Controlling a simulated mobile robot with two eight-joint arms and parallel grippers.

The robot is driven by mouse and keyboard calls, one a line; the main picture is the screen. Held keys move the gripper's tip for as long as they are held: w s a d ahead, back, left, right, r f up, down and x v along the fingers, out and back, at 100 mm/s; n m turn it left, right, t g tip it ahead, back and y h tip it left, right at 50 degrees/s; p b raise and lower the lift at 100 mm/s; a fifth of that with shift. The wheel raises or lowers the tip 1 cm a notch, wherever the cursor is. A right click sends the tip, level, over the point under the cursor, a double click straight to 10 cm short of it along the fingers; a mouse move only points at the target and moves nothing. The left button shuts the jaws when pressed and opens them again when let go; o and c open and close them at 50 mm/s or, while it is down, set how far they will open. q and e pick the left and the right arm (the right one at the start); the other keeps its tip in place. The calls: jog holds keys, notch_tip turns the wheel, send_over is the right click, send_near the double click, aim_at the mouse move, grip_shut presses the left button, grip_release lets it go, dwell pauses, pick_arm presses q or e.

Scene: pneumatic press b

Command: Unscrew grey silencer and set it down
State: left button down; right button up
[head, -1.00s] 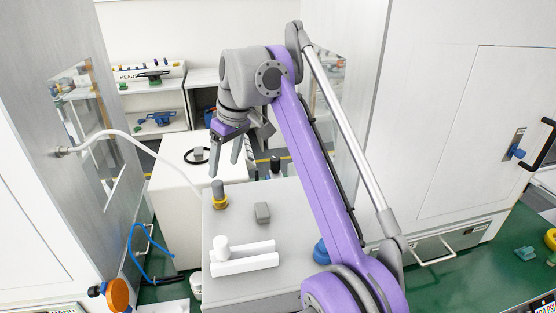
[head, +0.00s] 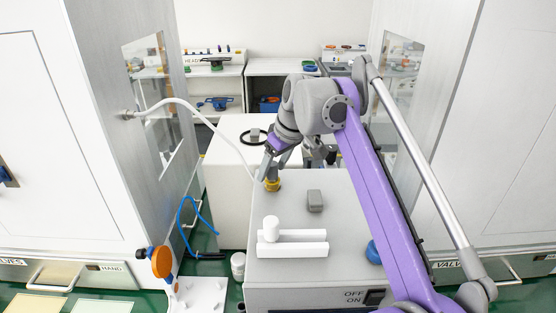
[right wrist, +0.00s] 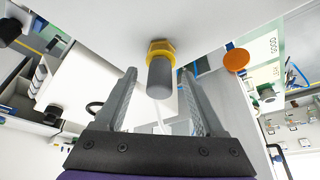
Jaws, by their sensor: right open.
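The grey silencer (right wrist: 160,80) is a short cylinder sitting in a yellow hex fitting (right wrist: 160,49). In the head view the yellow fitting (head: 272,185) stands on the back left of the grey box top, with the silencer mostly hidden by my fingers. My right gripper (head: 268,168) is at the silencer, reaching down at a slant. In the right wrist view the jaws (right wrist: 157,74) are open, one finger on each side of the silencer, with visible gaps on both sides. My left gripper is not in view.
The box top (head: 340,230) also carries a grey block (head: 314,201) and a white holder (head: 292,250) with an upright round peg. A blue knob (head: 374,252) is at its right. A pale hose (head: 190,103) runs from the left cabinet towards the silencer. An orange disc (head: 161,262) stands front left.

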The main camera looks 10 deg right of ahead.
jog(key=shift+w+a+f, duration=0.1)
jog(key=shift+w+f, duration=0.05)
jog(key=shift+f, duration=0.3)
grip_shut()
jog(key=n+g+y, duration=0.1)
jog(key=n, duration=0.3)
jog(key=shift+w, duration=0.1)
jog(key=shift+n+g+y, duration=0.4)
jog(key=shift+n+g, duration=0.1)
jog(key=shift+n, duration=1.1)
jog(key=shift+c, duration=1.5)
grip_release()
